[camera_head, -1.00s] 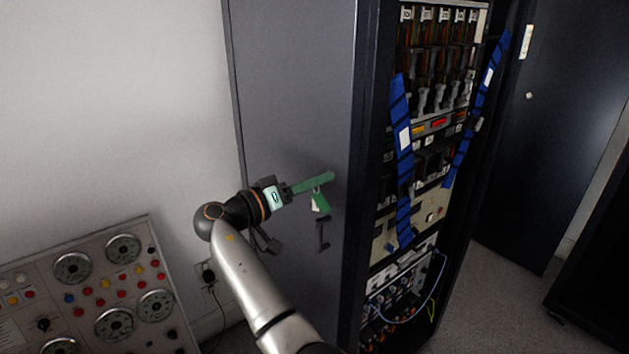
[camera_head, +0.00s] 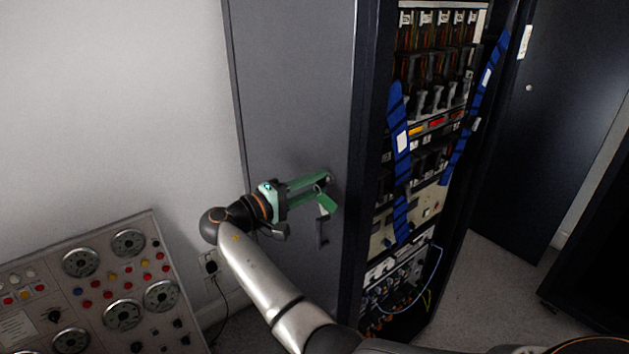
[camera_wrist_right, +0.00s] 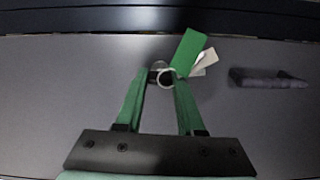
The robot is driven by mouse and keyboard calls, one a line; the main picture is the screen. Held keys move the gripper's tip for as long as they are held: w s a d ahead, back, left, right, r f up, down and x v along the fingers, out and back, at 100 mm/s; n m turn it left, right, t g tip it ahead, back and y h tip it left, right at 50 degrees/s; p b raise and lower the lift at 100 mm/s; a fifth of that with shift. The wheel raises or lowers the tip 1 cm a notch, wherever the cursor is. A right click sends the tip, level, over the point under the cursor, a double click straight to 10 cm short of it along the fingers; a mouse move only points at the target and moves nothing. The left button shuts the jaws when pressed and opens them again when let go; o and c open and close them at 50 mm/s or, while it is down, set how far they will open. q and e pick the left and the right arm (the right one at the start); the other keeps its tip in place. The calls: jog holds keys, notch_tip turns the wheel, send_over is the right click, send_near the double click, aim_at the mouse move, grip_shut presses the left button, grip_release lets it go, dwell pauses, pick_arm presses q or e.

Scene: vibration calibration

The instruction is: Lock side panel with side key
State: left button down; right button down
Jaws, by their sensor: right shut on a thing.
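The side panel (camera_head: 295,90) is the flat grey side of the tall cabinet; it also fills most of the right wrist view (camera_wrist_right: 60,90). My right gripper (camera_head: 322,181) is at the panel, near its front edge. In the right wrist view its green fingers (camera_wrist_right: 160,80) close on the small side key (camera_wrist_right: 159,66). A ring with a green tag (camera_wrist_right: 189,52) and a paler tag hangs from the key. The green tag also shows in the head view (camera_head: 327,203). The key's tip and the lock are hidden, so I cannot tell how deep it sits. My left gripper is out of view.
A dark handle (camera_head: 321,232) sticks out of the panel just below the gripper. The cabinet's open front (camera_head: 430,130) has blue straps and cables. A control console (camera_head: 100,290) with dials stands at lower left. A dark door (camera_head: 540,150) is at right.

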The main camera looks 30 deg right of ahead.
jog(key=shift+n, duration=0.6)
jog(key=c, duration=0.5)
grip_release()
jog(key=shift+f, duration=0.1)
